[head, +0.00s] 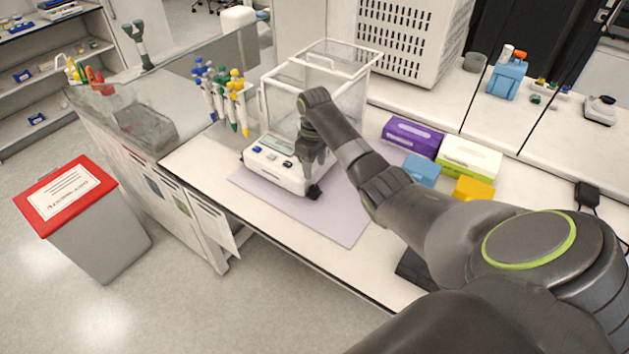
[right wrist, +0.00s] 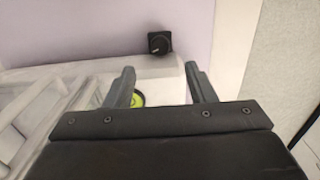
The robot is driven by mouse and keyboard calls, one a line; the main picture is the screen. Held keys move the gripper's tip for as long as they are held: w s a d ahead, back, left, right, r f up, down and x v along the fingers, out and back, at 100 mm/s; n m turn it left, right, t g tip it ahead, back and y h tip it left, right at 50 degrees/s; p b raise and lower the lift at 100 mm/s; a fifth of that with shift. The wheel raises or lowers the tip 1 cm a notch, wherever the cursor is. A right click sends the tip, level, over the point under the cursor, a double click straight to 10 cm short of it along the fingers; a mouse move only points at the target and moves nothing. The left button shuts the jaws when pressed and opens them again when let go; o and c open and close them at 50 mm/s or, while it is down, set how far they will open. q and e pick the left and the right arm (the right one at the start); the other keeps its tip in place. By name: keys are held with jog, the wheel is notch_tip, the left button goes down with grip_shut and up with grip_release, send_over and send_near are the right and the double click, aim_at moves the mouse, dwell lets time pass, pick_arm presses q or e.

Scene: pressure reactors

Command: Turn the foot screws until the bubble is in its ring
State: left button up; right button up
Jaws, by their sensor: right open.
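The white balance (head: 275,163) with a clear draft shield (head: 330,75) stands on a lilac mat (head: 340,222). A black foot screw (head: 313,192) sticks out at its near right corner. In the right wrist view this foot screw (right wrist: 159,42) shows a pale mark, just beyond the fingertips. My right gripper (head: 309,160) is over that corner, pointing down. Its fingers (right wrist: 159,72) are apart with nothing between them. A yellow-green bubble level (right wrist: 138,100) shows partly behind the left finger; the bubble's place cannot be made out. My left gripper is not in view.
A pipette rack (head: 225,95) stands left of the balance. Purple (head: 412,137) and yellow-white (head: 468,158) boxes, with blue (head: 422,170) and orange (head: 474,189) pieces, lie to the right. A red-lidded bin (head: 65,195) stands on the floor. The mat's front is clear.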

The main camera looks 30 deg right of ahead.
aim_at(314, 187)
notch_tip(314, 187, down, 8)
jog(key=shift+f, duration=0.1)
dwell(0.4)
jog(key=c, duration=0.9)
jog(key=shift+c, duration=0.4)
